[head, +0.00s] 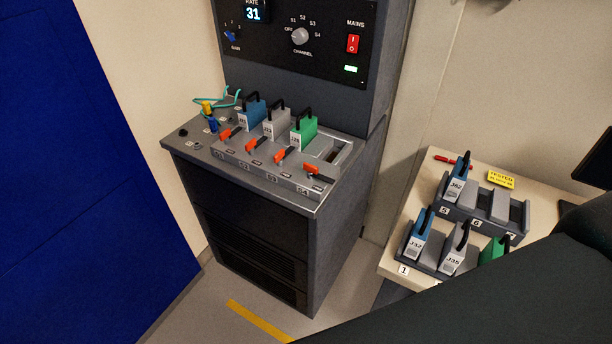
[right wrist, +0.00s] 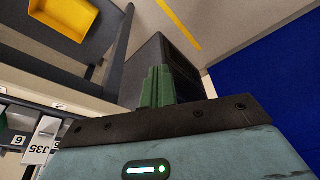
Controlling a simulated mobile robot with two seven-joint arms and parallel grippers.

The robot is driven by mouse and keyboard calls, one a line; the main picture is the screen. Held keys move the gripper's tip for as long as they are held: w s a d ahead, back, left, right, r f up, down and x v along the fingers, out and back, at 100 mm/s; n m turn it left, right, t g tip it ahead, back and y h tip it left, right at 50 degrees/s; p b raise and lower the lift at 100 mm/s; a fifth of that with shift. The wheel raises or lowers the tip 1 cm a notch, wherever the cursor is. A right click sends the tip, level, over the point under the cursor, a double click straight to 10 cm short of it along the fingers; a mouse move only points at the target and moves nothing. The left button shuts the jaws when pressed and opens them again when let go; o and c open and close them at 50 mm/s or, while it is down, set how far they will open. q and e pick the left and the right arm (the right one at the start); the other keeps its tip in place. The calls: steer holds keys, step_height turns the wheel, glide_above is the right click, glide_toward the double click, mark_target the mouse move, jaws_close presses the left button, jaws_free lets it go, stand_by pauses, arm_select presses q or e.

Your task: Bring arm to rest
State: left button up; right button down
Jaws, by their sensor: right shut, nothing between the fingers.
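My right gripper (right wrist: 157,86) shows in the right wrist view, with its greenish fingers together and nothing between them. It is in free air, with the dark cabinet and the floor behind it. In the head view a large dark part of my right arm (head: 480,300) crosses the lower right corner and covers part of the side table. The right gripper itself is out of the head view. My left gripper is in neither view.
A dark instrument cabinet (head: 262,245) holds blue, grey and green modules (head: 303,132) beside orange levers. A side table (head: 402,235) carries racks (head: 482,212) with more modules and a red-handled tool (head: 452,161). A blue panel (head: 80,180) stands left. Floor shows in front.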

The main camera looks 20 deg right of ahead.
steer(key=w+a+f+t+y, duration=0.1)
steer(key=w+a+f+t, duration=0.1)
steer(key=w+f+t, duration=0.2)
steer(key=shift+w+f+t, duration=0.2)
steer(key=shift+f+t, duration=0.9)
steer(key=shift+f, duration=0.9)
stand_by(0.7)
